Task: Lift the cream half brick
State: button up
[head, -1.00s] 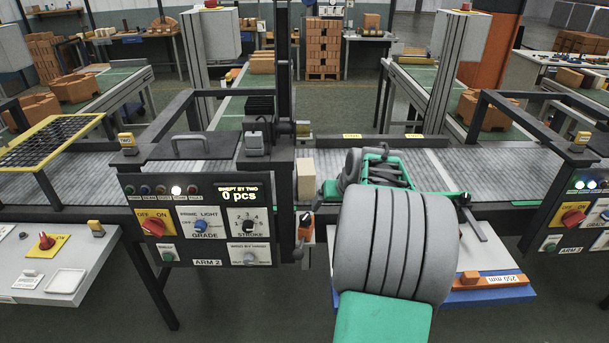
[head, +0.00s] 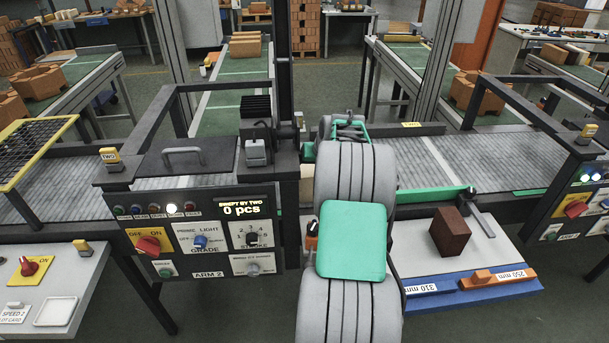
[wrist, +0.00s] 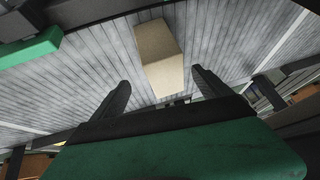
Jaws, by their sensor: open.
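The cream half brick (wrist: 160,60) lies on the grey roller conveyor (wrist: 90,75) in the wrist view. In the head view only a pale sliver of the brick (head: 306,188) shows, left of my arm, beside the ARM 2 control box. My gripper (wrist: 161,78) is open, with a dark finger on either side of the brick's near end. Nothing is held. Whether the fingers reach down to the brick's height is hard to tell. My arm hides the gripper in the head view.
The ARM 2 control box (head: 207,238) and its black post stand close left of the brick. A green bar (head: 435,201) runs along the conveyor's front edge. A dark red brick (head: 451,232) sits on a white board at right. The conveyor to the right is clear.

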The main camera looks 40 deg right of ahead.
aim_at(307, 166)
jog(key=shift+w+d, duration=0.2)
jog(key=shift+w, duration=0.35)
jog(key=shift+w+d, duration=0.15)
jog(key=shift+w, duration=0.4)
jog(key=p+x, duration=0.1)
jog(key=x, duration=0.4)
jog(key=shift+w+p, duration=0.15)
jog(key=shift+p, duration=0.25)
jog(key=shift+c, duration=0.3)
grip_shut()
jog(key=shift+r, duration=0.15)
